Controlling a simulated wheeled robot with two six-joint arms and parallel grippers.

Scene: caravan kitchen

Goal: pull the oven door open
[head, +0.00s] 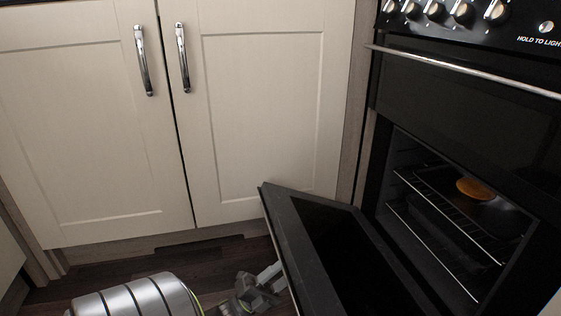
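The oven door (318,235) stands well open, swung out from the oven front, with its dark inner face showing. Its near part runs out of the picture at the bottom. The oven (440,215) shows its open cavity with wire racks inside. My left gripper (268,284) is low, just left of the door's outer edge, and partly hidden by that edge. I cannot tell whether its fingers touch the door or are open or shut. My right gripper is not in view.
An orange round thing (474,189) lies inside the oven. A second door with a long metal handle (460,70) is above, closed, below the control knobs (460,12). Closed cream cupboards (265,110) stand to the left. Dark floor (210,258) shows in front of them.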

